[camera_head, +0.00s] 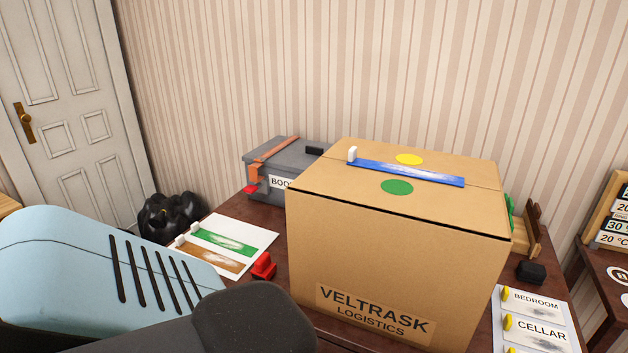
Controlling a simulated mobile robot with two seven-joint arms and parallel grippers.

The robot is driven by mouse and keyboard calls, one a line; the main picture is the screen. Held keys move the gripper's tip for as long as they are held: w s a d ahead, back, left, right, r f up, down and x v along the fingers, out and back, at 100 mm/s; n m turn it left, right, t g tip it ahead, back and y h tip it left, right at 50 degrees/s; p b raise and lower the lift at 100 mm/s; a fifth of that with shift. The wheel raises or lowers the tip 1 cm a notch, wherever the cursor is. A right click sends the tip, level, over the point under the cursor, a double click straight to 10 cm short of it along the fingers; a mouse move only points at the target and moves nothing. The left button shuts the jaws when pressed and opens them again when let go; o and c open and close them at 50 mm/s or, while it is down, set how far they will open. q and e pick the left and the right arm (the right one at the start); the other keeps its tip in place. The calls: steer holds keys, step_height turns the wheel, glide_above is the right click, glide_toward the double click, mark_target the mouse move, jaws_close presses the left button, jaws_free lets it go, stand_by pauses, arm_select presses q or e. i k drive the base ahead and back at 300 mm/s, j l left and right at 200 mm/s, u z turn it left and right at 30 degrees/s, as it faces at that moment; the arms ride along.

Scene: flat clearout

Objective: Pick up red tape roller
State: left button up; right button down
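A small red object (264,266), which looks like the red tape roller, sits on the dark brown table (270,292). It lies just left of the large cardboard box (393,258) and beside the white card with green and brown strips (262,234). My light blue and dark grey arm links fill the lower left, in front of part of the table. No gripper fingers show, so I cannot see either gripper.
A grey box (309,158) with an orange strap stands behind. A small red piece (250,189) shows at its left end. A label sheet (535,330) and a black block (531,272) lie right of the carton. A black bag (168,218) is beyond the table.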

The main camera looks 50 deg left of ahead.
mark_target(264, 269)
steer(key=u, duration=2.1)
